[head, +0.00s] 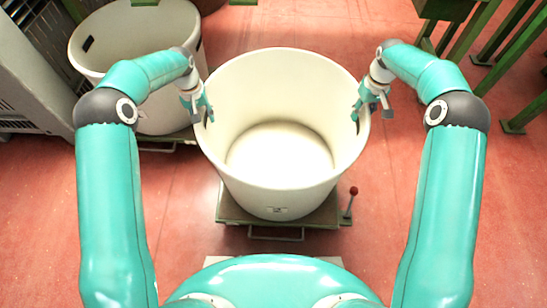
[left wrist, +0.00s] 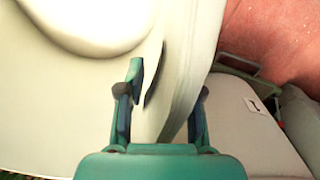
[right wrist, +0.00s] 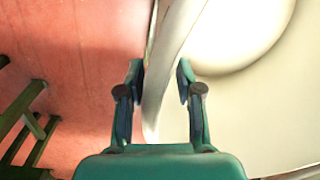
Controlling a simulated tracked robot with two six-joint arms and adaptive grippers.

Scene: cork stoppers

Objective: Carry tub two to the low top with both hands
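A large cream tub (head: 277,190), empty and upright with a small label on its front, stands in the middle of the head view. It rests on a low green-edged platform (head: 240,215). My left gripper (head: 199,108) is at the tub's left rim, its fingers either side of the wall by a dark hand slot; the left wrist view (left wrist: 168,90) shows them apart. My right gripper (head: 366,104) straddles the right rim; the right wrist view (right wrist: 161,75) shows gaps between fingers and wall. I cannot make out which surface is the low top.
Another cream tub (head: 130,35) stands at the back left, close behind my left arm. A red-knobbed lever (head: 350,203) rises at the platform's right. A grey unit (head: 30,80) is far left, and green frames (head: 445,10) are back right. Red floor is open on the right.

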